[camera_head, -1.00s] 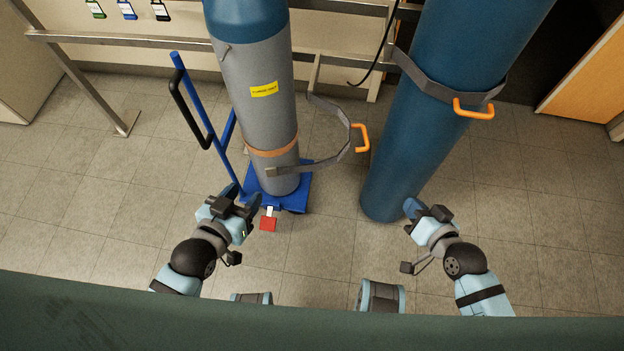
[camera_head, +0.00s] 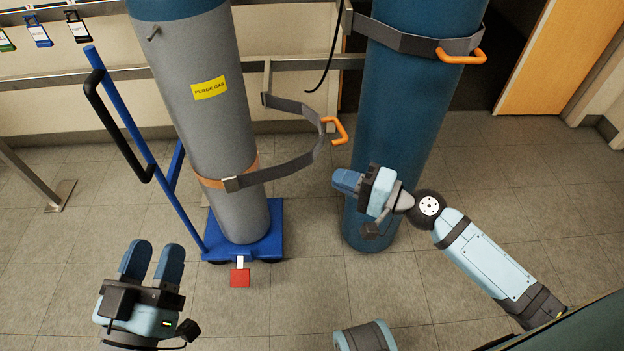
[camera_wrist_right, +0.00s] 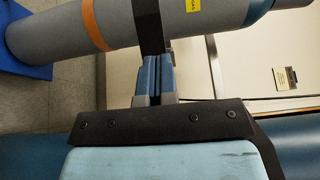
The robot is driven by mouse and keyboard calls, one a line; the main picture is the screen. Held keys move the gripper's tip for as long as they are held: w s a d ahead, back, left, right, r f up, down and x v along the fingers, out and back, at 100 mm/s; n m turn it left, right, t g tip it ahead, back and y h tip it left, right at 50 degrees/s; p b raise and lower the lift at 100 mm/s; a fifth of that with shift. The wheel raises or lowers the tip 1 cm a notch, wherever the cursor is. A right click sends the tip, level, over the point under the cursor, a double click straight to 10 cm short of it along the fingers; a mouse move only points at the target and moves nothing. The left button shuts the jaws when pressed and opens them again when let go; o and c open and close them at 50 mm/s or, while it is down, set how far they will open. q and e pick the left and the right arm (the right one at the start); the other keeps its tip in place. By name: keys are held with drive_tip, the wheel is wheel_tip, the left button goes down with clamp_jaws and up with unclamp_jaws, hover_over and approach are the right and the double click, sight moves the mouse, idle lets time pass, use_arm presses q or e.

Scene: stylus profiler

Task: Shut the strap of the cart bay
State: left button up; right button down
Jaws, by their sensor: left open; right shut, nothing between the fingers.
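The grey strap (camera_head: 300,163) of the cart bay hangs swung out to the right of the grey purge gas cylinder (camera_head: 205,110). The cylinder stands on the blue cart (camera_head: 268,242). My right gripper (camera_head: 345,181) is shut and empty, just below and right of the handle, in front of the blue cylinder. In the right wrist view its fingers (camera_wrist_right: 157,78) point at the grey strap (camera_wrist_right: 148,25); contact cannot be told. My left gripper (camera_head: 154,258) is open and empty, low at the left.
A second, blue cylinder (camera_head: 395,130) stands at right with a closed strap and orange handle (camera_head: 461,56). The cart's blue push handle (camera_head: 150,160) rises left of the cylinder. A red tag or pedal (camera_head: 240,277) is at the cart's front. Metal rails (camera_head: 290,64) run behind.

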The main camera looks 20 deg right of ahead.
use_arm(q)
drive_tip(key=shift+w+a+f+g+y+p, duration=0.15)
drive_tip(key=shift+f+g+y+p, duration=0.25)
drive_tip(key=shift+f, duration=0.35)
use_arm(e)
drive_tip(key=x, duration=0.9)
drive_tip(key=shift+w, duration=0.1)
use_arm(q)
drive_tip(key=shift+a, duration=0.15)
use_arm(e)
drive_tip(key=shift+a, duration=0.2)
